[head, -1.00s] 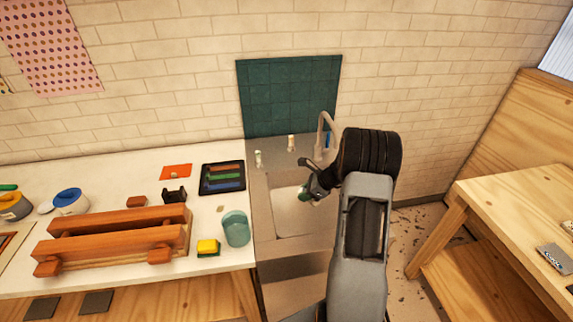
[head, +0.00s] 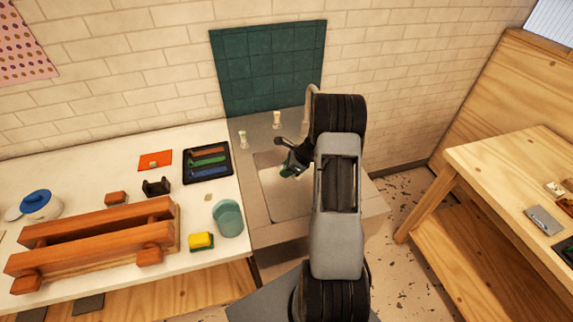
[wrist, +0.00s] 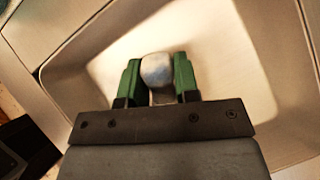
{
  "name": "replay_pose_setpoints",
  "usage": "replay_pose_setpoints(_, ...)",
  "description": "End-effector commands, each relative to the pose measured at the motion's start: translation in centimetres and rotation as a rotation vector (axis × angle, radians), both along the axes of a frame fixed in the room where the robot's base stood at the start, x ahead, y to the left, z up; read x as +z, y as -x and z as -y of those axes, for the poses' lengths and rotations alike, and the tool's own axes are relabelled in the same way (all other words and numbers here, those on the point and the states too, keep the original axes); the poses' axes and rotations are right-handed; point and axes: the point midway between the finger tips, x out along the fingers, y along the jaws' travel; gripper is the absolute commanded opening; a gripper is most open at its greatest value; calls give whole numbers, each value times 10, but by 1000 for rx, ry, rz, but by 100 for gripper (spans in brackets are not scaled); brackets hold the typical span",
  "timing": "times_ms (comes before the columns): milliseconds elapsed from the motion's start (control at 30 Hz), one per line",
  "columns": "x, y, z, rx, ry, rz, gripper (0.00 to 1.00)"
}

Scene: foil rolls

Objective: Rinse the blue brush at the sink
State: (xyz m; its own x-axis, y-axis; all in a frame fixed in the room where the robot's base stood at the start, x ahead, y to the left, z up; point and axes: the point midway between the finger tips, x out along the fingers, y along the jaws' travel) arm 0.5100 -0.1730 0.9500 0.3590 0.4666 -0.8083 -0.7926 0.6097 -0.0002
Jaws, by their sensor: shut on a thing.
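My gripper (head: 291,170) is over the basin of the metal sink (head: 262,212), seen in the head view. In the wrist view its green fingers (wrist: 157,72) are shut on a pale, rounded thing with a bluish-grey face, which I take to be the blue brush (wrist: 156,71). Only its end shows between the fingers; the rest is hidden. The white basin (wrist: 218,75) lies beneath it in the wrist view. The faucet (head: 310,98) stands at the back of the sink, partly hidden by my arm. I cannot tell whether water runs.
A wooden table (head: 500,170) is at the right.

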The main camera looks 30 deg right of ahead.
Motion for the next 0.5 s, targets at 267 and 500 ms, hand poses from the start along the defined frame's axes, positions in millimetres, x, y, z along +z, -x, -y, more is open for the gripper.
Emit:
replay_pose_setpoints(267,-34,0,-1,2,-1,1,6)
replay_pose_setpoints(500,-60,0,-1,2,-1,-1,6)
